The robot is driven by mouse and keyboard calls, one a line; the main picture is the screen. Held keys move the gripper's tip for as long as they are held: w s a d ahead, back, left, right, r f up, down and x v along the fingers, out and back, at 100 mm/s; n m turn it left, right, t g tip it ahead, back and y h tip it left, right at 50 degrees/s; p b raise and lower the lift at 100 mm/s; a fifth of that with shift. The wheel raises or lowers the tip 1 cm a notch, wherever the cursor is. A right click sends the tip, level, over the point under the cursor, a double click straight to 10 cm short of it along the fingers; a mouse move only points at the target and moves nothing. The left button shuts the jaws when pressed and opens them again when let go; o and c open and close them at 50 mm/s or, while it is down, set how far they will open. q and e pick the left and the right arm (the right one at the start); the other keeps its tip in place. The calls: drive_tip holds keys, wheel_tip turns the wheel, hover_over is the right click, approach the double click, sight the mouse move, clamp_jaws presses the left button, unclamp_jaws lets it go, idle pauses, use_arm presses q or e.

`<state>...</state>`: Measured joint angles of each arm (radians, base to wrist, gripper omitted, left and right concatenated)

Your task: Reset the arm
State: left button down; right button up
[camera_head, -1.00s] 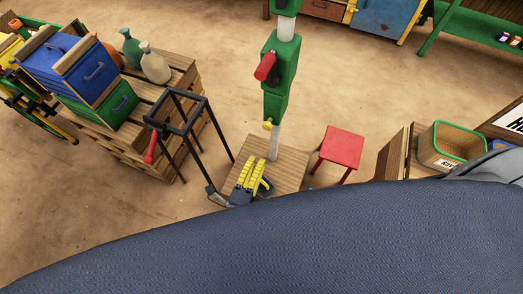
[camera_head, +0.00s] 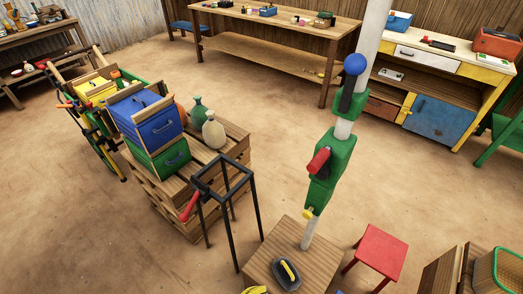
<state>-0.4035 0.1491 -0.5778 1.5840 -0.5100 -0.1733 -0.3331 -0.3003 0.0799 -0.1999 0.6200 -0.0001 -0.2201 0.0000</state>
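A green post mechanism (camera_head: 327,180) stands on a pale pole at right of centre. It has a red handle (camera_head: 318,161) on its left side and a small yellow knob (camera_head: 309,213) below. Above it, a dark lever piece with a blue ball (camera_head: 355,64) sits on the pole. The pole rises from a wooden block (camera_head: 318,258). A dark item with a yellow bar (camera_head: 287,271) lies on the block. A black metal frame (camera_head: 222,185) with a red handle (camera_head: 190,206) stands to the left. Neither gripper is in view.
A pallet stack (camera_head: 236,160) holds a blue box (camera_head: 147,122), a green box (camera_head: 160,157) and bottles (camera_head: 213,131). A red stool (camera_head: 378,252) stands at right. Workbenches (camera_head: 278,31) line the back. A yellow thing (camera_head: 255,290) is cut off at the bottom. Open floor lies between.

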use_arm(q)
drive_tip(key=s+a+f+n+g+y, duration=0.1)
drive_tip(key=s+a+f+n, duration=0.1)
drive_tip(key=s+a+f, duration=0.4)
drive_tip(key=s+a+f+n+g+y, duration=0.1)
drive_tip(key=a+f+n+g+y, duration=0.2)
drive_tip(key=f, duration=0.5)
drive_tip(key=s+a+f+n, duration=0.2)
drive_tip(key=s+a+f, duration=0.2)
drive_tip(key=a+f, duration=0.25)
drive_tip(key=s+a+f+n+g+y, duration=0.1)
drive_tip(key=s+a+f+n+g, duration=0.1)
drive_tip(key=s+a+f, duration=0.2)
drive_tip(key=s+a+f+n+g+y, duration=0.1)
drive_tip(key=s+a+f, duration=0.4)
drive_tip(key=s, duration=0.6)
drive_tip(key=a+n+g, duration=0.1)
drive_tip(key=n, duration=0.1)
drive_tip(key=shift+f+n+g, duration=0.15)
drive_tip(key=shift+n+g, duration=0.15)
